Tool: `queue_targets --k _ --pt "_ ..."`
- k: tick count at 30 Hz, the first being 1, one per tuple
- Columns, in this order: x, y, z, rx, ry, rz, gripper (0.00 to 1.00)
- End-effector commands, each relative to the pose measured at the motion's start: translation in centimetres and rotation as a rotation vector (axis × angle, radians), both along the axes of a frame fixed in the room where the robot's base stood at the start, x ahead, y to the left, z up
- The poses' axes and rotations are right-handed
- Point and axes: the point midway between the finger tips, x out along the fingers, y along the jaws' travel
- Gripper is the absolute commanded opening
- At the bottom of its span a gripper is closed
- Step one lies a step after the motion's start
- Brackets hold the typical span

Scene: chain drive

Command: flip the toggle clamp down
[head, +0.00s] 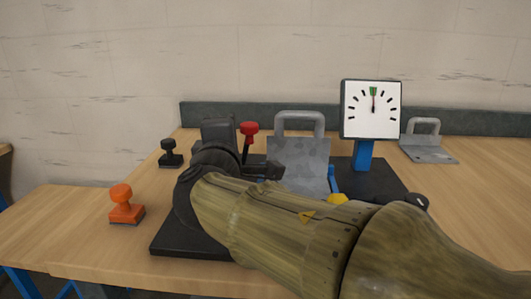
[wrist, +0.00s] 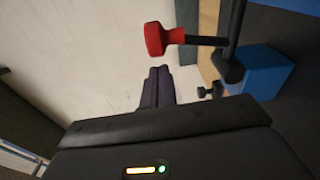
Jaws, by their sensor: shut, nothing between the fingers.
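The toggle clamp's red knob (head: 249,128) stands up on a dark lever behind my arm in the head view. In the wrist view the red knob (wrist: 165,38) sits on a black lever that joins a blue block (wrist: 262,72). The clamp's lower part is hidden by my arm in the head view. My gripper (head: 279,168) is shut and empty, low and a little right of the knob in the head view. Its closed fingers (wrist: 159,72) point toward the knob in the wrist view, and I cannot tell whether they touch it.
A grey plate with a loop handle (head: 298,158) stands on the black base (head: 385,180). A dial gauge (head: 371,108) on a blue post stands right of it. An orange stamp (head: 124,205) and a black stamp (head: 170,153) are at left. Another handled plate (head: 428,147) lies right.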

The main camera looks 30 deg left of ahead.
Motion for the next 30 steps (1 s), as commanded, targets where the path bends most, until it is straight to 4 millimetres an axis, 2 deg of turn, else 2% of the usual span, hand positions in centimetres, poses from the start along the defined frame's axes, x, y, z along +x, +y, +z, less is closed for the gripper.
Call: queue_targets --k 1,16,30 --pt "0.13 -0.24 -0.54 0.020 0.006 -0.002 0.00" --pt "0.60 -1.03 -0.17 0.100 0.045 -0.005 0.00" --pt "0.10 -0.46 -0.17 0.099 0.045 0.003 0.00"
